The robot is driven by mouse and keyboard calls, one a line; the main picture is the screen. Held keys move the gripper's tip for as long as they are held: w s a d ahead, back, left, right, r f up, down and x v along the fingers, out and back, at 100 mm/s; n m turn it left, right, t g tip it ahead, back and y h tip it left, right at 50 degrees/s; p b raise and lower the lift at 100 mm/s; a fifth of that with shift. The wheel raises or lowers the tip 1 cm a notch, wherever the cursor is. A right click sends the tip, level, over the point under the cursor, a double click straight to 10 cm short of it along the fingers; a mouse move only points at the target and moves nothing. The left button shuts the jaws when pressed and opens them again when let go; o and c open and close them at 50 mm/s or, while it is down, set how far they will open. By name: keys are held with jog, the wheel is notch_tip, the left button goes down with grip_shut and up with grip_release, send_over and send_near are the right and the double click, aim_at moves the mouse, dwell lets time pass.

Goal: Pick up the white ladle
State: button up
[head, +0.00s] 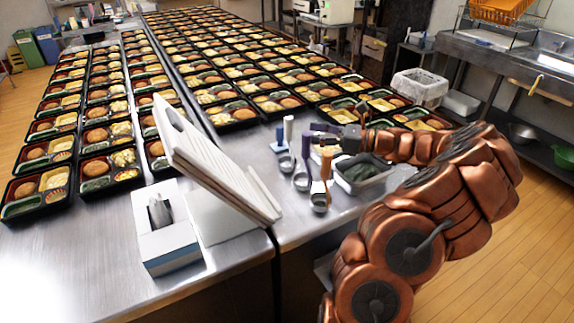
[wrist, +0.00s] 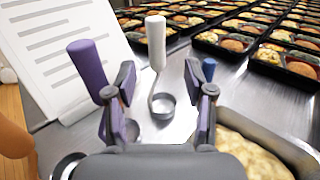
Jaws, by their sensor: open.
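The white ladle (wrist: 156,45) stands with its white handle up and its round metal scoop low, near the middle of the wrist view. Its handle (head: 288,128) also shows in the head view among the other ladles. My gripper (wrist: 158,80) is open and empty, its fingers apart on either side of the white ladle's line of sight. In the head view my gripper (head: 322,134) is right of the white handle. I cannot tell exactly how far the ladle lies beyond the fingertips.
A purple-handled ladle (wrist: 88,67) stands close to my left finger, and a blue handle (wrist: 208,68) behind the right one. An orange-handled ladle (head: 326,164) stands nearer the front. A food container (head: 362,190) is below my gripper. A white paper stand (head: 205,158) is left; bento trays (head: 235,118) fill the table behind.

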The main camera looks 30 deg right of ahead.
aim_at(288, 137)
jog(key=shift+f+p+x, duration=0.2)
jog(key=shift+p+x, duration=0.15)
jog(key=shift+x, duration=1.65)
jog(key=shift+f+p+x, duration=0.15)
jog(key=shift+p+x, duration=0.15)
jog(key=shift+x, duration=1.65)
jog(key=shift+s+a, duration=0.15)
grip_shut()
